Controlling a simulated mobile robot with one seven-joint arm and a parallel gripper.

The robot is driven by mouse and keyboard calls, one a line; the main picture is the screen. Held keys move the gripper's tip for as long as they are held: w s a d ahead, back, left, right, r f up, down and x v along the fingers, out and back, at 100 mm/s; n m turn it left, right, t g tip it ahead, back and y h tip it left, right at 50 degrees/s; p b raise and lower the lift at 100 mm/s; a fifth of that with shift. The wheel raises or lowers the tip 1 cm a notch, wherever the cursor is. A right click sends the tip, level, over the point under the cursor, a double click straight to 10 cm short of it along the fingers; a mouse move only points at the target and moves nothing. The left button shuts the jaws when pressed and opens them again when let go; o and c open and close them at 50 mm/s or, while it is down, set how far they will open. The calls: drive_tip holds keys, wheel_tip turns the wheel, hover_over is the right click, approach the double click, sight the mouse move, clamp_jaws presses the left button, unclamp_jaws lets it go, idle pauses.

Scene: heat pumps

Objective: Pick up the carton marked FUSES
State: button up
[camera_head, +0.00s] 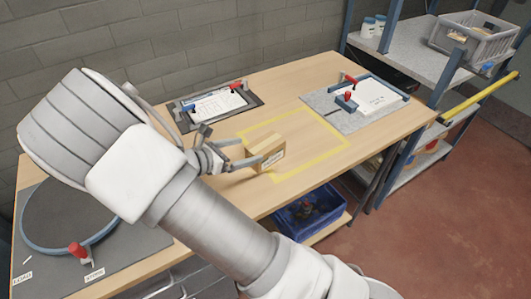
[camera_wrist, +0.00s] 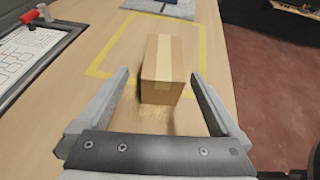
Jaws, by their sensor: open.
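A brown cardboard carton (camera_head: 266,153) stands on the wooden bench at the left edge of a yellow taped outline. A label shows on its near side in the head view, too small to read. In the wrist view the carton (camera_wrist: 163,72) has a pale tape strip along its top. My gripper (camera_head: 243,156) is open, its fingers pointing at the carton. In the wrist view my gripper (camera_wrist: 162,82) has one finger on each side of the carton's near end, with gaps between them and the carton.
The yellow outline (camera_head: 338,136) is otherwise clear. A clipboard-like board (camera_head: 215,104) lies behind, and a grey fixture plate (camera_head: 335,115) with red-handled clamps lies right. A round dark disc (camera_head: 70,215) is at left. A blue bin (camera_head: 312,212) sits below; a shelf holds a grey crate (camera_head: 475,38).

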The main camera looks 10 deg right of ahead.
sight(265, 147)
drive_tip(key=x, duration=0.3)
drive_tip(key=shift+f, duration=0.1)
drive_tip(key=shift+s+b+x, duration=0.15)
drive_tip(key=shift+b+x, duration=0.15)
drive_tip(key=shift+x, duration=1.05)
drive_tip(key=shift+s+b+x, duration=0.1)
drive_tip(key=shift+b+x, duration=0.2)
drive_tip(key=shift+x, duration=1.05)
drive_tip(key=shift+f, duration=0.1)
drive_tip(key=c, duration=1.5)
